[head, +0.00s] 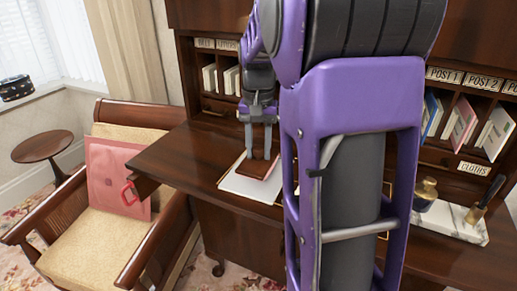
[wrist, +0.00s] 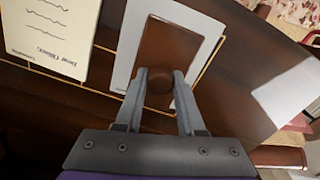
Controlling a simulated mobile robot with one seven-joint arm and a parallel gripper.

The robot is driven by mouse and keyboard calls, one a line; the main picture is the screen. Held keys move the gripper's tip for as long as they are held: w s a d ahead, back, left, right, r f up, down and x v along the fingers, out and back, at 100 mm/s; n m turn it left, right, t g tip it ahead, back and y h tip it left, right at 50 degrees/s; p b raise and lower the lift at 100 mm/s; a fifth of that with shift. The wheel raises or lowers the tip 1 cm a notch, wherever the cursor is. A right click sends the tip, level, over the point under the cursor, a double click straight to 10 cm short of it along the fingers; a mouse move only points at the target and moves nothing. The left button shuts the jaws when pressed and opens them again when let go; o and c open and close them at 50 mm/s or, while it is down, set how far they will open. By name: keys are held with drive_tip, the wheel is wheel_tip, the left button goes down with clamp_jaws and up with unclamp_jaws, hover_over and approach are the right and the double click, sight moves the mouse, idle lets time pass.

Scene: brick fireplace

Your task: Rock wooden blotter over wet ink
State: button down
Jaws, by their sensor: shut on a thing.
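The wooden blotter (head: 257,168) is a brown block with a round knob on top. It is over a white sheet of paper (head: 236,183) on the desk. My gripper (head: 258,152) points down from above and is shut on the blotter's knob. In the wrist view the fingers (wrist: 159,84) pinch the knob, with the blotter's flat top (wrist: 172,48) beyond them and white paper (wrist: 148,12) around it. I cannot tell whether the blotter touches the paper. Any wet ink is hidden.
A cream page with handwriting (wrist: 50,38) lies beside the paper. Pigeonholes with labels stand behind. An ink bottle (head: 425,194) sits on a marble stand (head: 449,222) at right. A chair (head: 80,230) holding a pink folder (head: 112,178) stands at left. Bare desk (head: 190,160) lies left of the paper.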

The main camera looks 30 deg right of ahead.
drive_tip(key=shift+r+p, duration=0.7)
drive_tip(key=shift+r, duration=2)
